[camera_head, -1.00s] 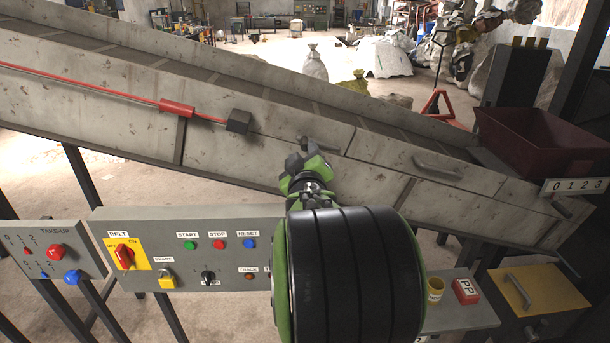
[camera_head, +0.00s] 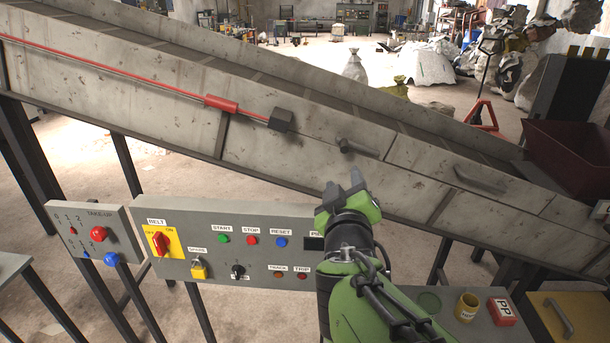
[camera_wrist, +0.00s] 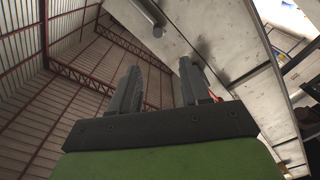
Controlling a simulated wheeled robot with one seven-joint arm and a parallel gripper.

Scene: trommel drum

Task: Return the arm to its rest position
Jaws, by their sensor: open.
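My gripper (camera_head: 345,188) is open and empty, at the end of my green and black arm, right of centre in the head view. It stands in front of the inclined grey conveyor (camera_head: 290,140), just below a grey handle (camera_head: 358,148) on its side panel. Whether it touches the panel cannot be told. In the wrist view the two dark fingers (camera_wrist: 160,90) are apart with nothing between them. The conveyor side (camera_wrist: 205,35) and the roof show beyond them.
A control panel (camera_head: 215,268) with a red belt switch (camera_head: 159,243) stands left of my arm. A yellow cup (camera_head: 467,307) and a red PP block (camera_head: 502,312) sit on a small shelf at the right. A dark red bin (camera_head: 565,155) is at the far right.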

